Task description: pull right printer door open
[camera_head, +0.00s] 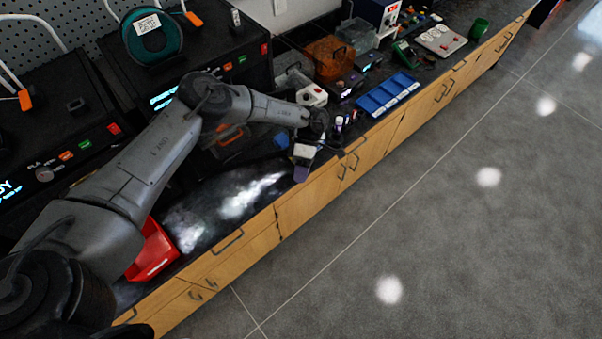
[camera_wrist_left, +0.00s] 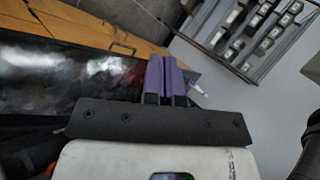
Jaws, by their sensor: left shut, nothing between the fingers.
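The right printer (camera_head: 235,45) is a black box with a green spool on top, standing at the back of the counter in the head view. A blue-lit display and buttons show on its front. My left arm crosses in front of its lower part, so I cannot make out its door or whether it is open. My left gripper (camera_head: 302,170) is above the counter's front edge, to the right of and in front of the printer, apart from it. Its purple fingers (camera_wrist_left: 165,78) are closed together and empty in the left wrist view. My right gripper is not in view.
Another black printer (camera_head: 60,125) stands at the left. A red bin (camera_head: 153,250) sits near the counter's front edge. A blue tray (camera_head: 388,94), an orange translucent box (camera_head: 330,55) and small items crowd the counter at right. The glossy counter (camera_head: 215,205) between is mostly clear.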

